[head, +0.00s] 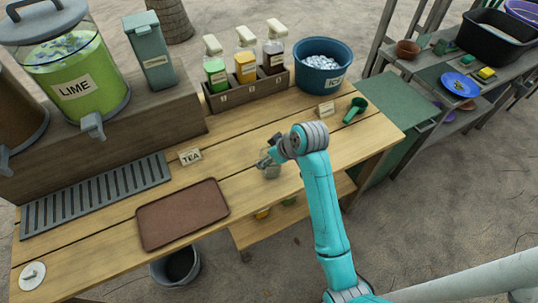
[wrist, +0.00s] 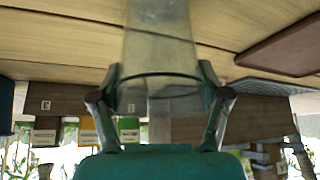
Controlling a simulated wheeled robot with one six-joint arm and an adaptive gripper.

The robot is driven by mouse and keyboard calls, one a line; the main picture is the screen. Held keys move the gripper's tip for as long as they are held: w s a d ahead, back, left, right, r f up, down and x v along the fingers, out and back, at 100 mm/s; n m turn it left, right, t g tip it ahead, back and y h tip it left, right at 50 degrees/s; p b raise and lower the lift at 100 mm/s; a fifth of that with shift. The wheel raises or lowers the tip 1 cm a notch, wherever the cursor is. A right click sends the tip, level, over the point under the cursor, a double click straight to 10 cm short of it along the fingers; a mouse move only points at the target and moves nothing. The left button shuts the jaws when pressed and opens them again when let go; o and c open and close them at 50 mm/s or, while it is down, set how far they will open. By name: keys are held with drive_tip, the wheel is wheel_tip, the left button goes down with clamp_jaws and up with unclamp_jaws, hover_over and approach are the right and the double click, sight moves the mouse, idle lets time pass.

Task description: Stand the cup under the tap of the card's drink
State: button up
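A clear cup (head: 271,171) is at the table's front part, partly hidden by my gripper (head: 266,160). In the wrist view the cup (wrist: 160,50) is between the two fingers of my gripper (wrist: 160,85), which touch its sides near the rim; it looks empty. I cannot tell whether it is clear of the table. A card (head: 190,156) reads TEA. The lime dispenser (head: 75,75) holds green drink and has a grey tap (head: 92,125). A brown dispenser (head: 15,105) is cut off at the left edge; its label is not in view.
A slotted drip grille (head: 95,195) lies before the dispensers. A brown tray (head: 182,214) lies on the table between grille and cup.

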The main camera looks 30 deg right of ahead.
drive_tip(key=shift+o, duration=0.7)
drive_tip(key=shift+r, duration=0.1)
drive_tip(key=shift+s+d+r, duration=0.1)
drive_tip(key=shift+r, duration=0.2)
drive_tip(key=v, duration=1.1)
drive_tip(key=shift+s+r, duration=0.15)
